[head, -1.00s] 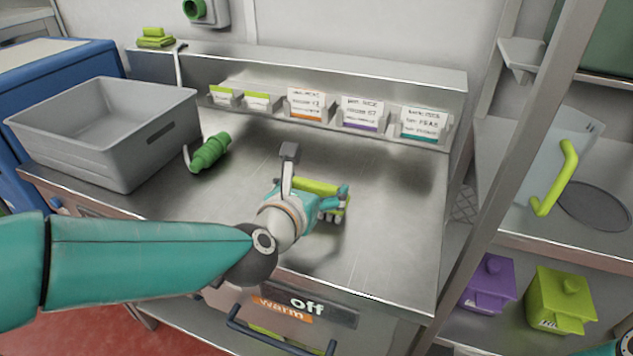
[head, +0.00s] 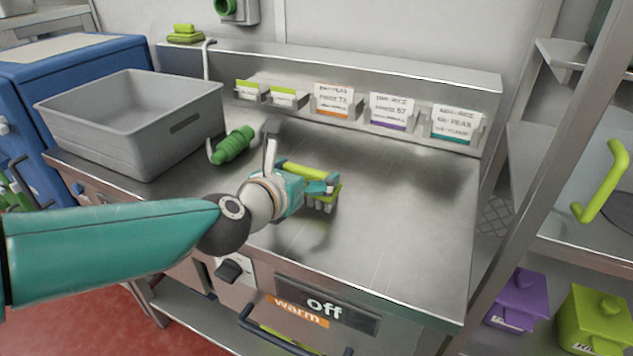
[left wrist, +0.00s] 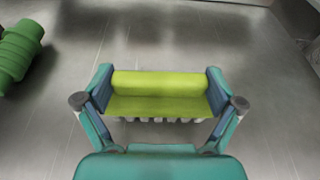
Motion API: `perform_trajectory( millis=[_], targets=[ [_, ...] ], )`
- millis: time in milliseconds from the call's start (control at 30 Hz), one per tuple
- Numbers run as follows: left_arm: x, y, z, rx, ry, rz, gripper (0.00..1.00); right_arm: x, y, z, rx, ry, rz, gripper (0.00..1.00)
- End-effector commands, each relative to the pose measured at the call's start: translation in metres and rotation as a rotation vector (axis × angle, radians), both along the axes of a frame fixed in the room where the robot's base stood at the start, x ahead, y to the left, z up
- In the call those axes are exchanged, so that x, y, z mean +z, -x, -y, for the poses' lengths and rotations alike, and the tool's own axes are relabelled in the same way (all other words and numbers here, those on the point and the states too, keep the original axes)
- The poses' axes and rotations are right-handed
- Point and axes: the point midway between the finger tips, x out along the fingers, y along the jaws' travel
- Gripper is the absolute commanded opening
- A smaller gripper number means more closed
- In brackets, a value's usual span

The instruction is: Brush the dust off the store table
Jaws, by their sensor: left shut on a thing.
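My left gripper (head: 312,187) is shut on a lime-green brush (head: 308,170) with pale bristles pointing down. The left wrist view shows the brush (left wrist: 160,95) crosswise between both fingers, its bristles partly hidden under it. The brush is at the middle of the steel store table (head: 400,225); I cannot tell whether the bristles touch the top. No clear dust shows on the table. My right gripper is not in view.
A grey bin (head: 130,125) stands at the table's left, with a green ribbed cylinder (head: 233,145) beside it. Label cards (head: 391,110) line the back ledge. A shelf post (head: 535,170) borders the right. The table's right half is clear.

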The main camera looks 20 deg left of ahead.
Motion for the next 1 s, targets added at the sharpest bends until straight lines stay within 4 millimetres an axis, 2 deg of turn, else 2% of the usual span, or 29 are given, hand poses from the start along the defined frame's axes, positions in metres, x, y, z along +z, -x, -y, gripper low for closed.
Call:
perform_trajectory(
  millis=[33, 367, 700, 1000],
  targets=[
    [-0.004, 0.000, -0.005, 0.003, 0.002, -0.001, 0.65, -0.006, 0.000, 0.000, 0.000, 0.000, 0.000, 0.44],
    [-0.004, 0.000, -0.018, 0.001, 0.002, -0.005, 0.65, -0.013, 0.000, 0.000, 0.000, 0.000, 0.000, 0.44],
    [-0.004, -0.001, -0.046, 0.003, 0.002, -0.005, 0.65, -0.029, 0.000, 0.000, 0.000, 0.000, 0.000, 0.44],
    [-0.001, -0.001, -0.050, 0.000, 0.002, -0.005, 0.65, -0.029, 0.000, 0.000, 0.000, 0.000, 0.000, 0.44]
  ],
)
